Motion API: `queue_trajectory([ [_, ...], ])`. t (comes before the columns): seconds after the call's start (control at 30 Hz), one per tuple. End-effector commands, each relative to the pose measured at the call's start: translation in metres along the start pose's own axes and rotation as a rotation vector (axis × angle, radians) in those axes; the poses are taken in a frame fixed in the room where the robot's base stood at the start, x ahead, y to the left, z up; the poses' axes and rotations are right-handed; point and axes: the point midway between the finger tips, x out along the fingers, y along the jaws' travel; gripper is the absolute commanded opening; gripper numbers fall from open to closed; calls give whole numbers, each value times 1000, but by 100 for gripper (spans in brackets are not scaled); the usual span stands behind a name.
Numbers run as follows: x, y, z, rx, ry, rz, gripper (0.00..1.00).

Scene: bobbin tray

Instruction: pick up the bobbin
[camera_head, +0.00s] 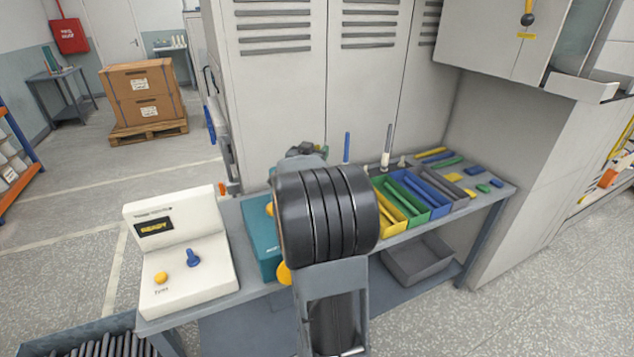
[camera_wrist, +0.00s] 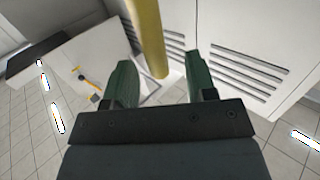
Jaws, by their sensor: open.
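My gripper (camera_wrist: 159,63) shows in the wrist view with its two dark green fingers apart. A yellow round rod (camera_wrist: 148,30) comes in from the top edge and its end shows between the fingertips, with gaps on both sides. I cannot tell whether this rod is the bobbin or how far off it is. In the head view my dark ribbed arm joint covers the middle of the bench and I cannot make out the fingers. A yellow tray (camera_head: 397,224), a green tray (camera_head: 420,214) and a blue tray (camera_head: 441,210) hold coloured rods.
A white console (camera_head: 215,283) with a lit display stands at the bench's left end. A teal box (camera_head: 262,238) sits beside my arm. Upright rods, one blue (camera_head: 347,147), stand behind the trays. Tall grey lockers (camera_head: 345,90) close off the back. A grey bin (camera_head: 418,262) sits below.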

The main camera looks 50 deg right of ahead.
Motion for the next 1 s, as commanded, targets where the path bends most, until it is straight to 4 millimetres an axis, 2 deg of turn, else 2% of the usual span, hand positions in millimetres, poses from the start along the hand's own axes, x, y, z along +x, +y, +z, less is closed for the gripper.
queue_trajectory([
  [0.1,18,2,-1,0,-2,2,51],
  [0.23,31,2,0,0,-1,2,51],
  [0.57,36,1,0,1,-1,-1,51],
  [1.0,36,1,0,1,-1,0,10],
])
